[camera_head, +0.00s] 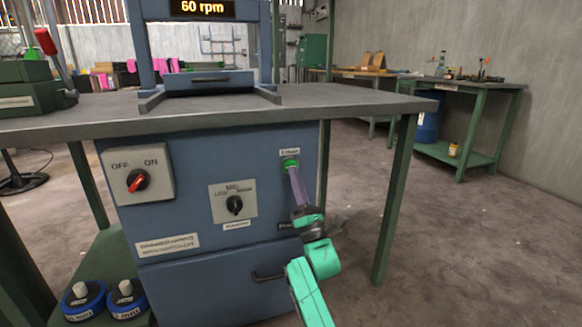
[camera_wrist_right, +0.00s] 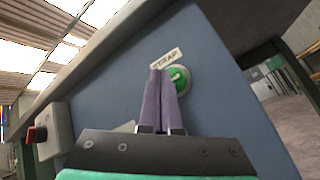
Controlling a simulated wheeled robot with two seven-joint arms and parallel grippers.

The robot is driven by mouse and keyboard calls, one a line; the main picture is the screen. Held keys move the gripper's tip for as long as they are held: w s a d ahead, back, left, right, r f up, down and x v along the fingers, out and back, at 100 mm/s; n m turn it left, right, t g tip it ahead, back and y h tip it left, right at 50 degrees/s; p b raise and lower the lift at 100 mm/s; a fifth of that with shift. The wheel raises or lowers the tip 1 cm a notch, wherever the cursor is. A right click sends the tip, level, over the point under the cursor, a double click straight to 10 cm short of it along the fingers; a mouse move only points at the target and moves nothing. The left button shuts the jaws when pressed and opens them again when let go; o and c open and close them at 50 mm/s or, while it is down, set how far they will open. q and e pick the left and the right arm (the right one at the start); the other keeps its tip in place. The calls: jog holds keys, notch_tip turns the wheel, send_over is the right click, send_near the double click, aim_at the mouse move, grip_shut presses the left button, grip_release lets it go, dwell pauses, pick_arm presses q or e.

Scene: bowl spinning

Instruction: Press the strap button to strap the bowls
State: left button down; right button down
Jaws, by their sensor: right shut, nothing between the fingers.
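The green round strap button (camera_head: 290,162) sits on the front of the blue machine cabinet (camera_head: 190,240), under a small "STRAP" label (camera_head: 290,152). My right gripper (camera_head: 294,172) is shut and empty, with its purple fingertips pointing up at the button's lower edge. In the right wrist view the shut fingers (camera_wrist_right: 161,74) overlap the left side of the button (camera_wrist_right: 181,79); I cannot tell whether they touch it. No bowls are clearly in view. My left gripper is not in view.
A red on/off switch (camera_head: 138,181) and a black speed knob (camera_head: 234,205) sit left of the button. The cabinet has a handle (camera_head: 268,276) low down. The table top (camera_head: 340,97) overhangs above, and a green table leg (camera_head: 396,200) stands to the right. A display (camera_head: 202,7) reads 60 rpm.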

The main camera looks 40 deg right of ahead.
jog(key=shift+s, duration=0.1)
jog(key=s, duration=0.1)
jog(key=s+a+p, duration=0.1)
jog(key=s, duration=0.1)
jog(key=s+p, duration=0.1)
jog(key=shift+s+a, duration=0.3)
jog(key=shift+a, duration=0.05)
dwell(0.6)
